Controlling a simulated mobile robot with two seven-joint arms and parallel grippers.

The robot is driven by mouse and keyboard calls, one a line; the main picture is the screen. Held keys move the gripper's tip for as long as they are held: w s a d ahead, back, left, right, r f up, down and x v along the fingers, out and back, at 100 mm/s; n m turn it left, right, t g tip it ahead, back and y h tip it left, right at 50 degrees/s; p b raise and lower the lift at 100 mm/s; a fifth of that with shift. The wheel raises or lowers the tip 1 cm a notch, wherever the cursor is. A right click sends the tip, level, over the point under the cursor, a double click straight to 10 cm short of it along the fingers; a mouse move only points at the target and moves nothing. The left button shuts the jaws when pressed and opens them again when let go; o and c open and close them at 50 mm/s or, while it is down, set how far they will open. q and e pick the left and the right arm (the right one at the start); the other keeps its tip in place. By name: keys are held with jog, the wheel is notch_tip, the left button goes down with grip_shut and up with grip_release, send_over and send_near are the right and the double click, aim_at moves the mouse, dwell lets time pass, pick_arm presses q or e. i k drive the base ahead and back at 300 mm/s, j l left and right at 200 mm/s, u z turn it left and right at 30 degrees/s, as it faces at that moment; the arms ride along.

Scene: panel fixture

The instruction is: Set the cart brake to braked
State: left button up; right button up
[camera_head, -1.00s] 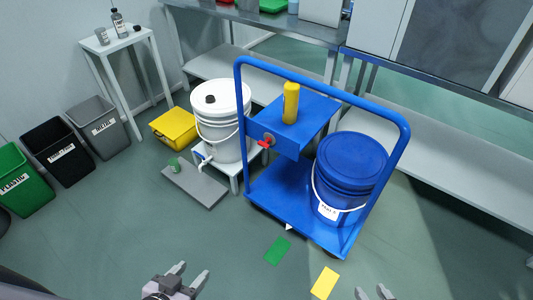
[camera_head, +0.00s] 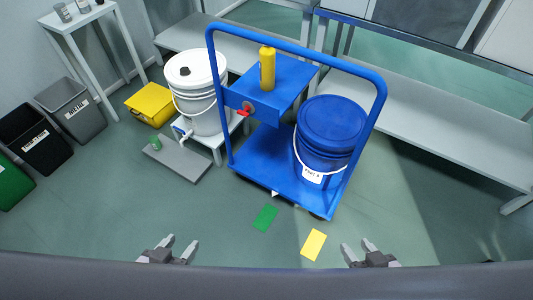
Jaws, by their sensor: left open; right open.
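The blue cart (camera_head: 262,165) stands on the floor in the middle of the view, with a tall tubular handle frame. A red lever (camera_head: 244,112) with a grey round mount sits on the front face of the blue box (camera_head: 262,85) on the cart. It points left and slightly down. I cannot tell which brake setting this is. A small white pointer (camera_head: 275,193) shows at the cart's front edge. My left gripper (camera_head: 181,241) and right gripper (camera_head: 356,244) are open and empty, low in the view, both apart from the cart.
A yellow bottle (camera_head: 267,69) stands on the box and a lidded blue bucket (camera_head: 330,125) on the cart. A green card (camera_head: 265,217) and yellow card (camera_head: 313,244) lie on the floor before it. A white bucket (camera_head: 195,95) stands on a stool to the left.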

aim_at(244, 112)
jog(key=i+j+z, duration=0.1)
jog(key=i+z, duration=0.15)
jog(key=z, duration=0.15)
jog(key=i+j+z, duration=0.2)
jog(key=z, duration=0.25)
jog(key=i+j, duration=0.05)
